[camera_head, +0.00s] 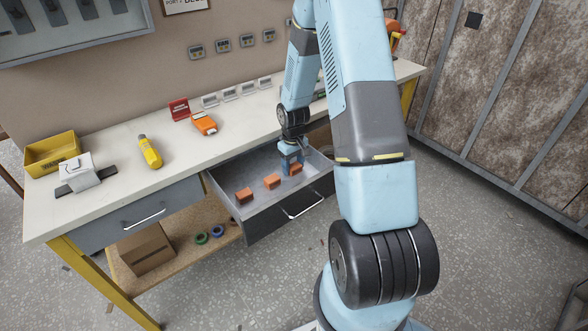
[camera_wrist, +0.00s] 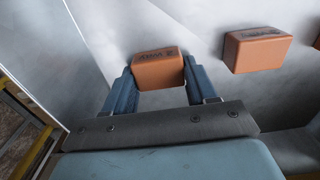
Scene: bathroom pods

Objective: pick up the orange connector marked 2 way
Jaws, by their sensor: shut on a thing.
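An open drawer (camera_head: 262,212) under the workbench holds orange block connectors. My gripper (camera_head: 291,166) reaches down into the drawer at its right end. In the wrist view my gripper (camera_wrist: 158,80) is shut on an orange connector (camera_wrist: 158,70), with one finger on each side. In the head view the other connectors (camera_head: 272,182) and (camera_head: 244,196) lie to the left.
The drawer walls stand close around my gripper. On the worktop (camera_head: 110,195) are a yellow bin (camera_head: 52,153), a yellow bottle-like tool (camera_head: 150,152), an orange device (camera_head: 204,124) and a red sign (camera_head: 179,109). A cardboard box (camera_head: 146,250) stands on the lower shelf.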

